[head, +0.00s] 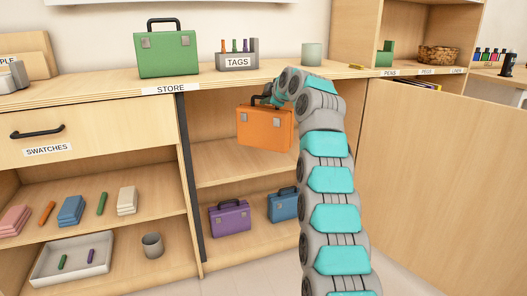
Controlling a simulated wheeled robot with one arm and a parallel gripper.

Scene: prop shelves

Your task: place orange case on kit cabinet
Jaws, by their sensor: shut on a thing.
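The orange case (265,128) has a dark handle and two grey latches. It hangs from my gripper (266,98), which is shut on it near the handle, partly hidden by my arm. The case is upright, in front of the open middle section, just below the countertop. No label reads "kit cabinet". The wooden cabinet (245,180) behind the case has open shelves; its top, marked STORE, bears a green case (167,52). A purple case (230,218) and a blue case (283,205) stand on its bottom shelf.
The TAGS holder (237,62) and a pale green cup (312,54) stand on the top. The middle shelf (228,170) looks bare where visible. A large wooden panel (440,180) stands at right. Left shelves hold cloths, a tray (72,262) and a grey cup (152,244).

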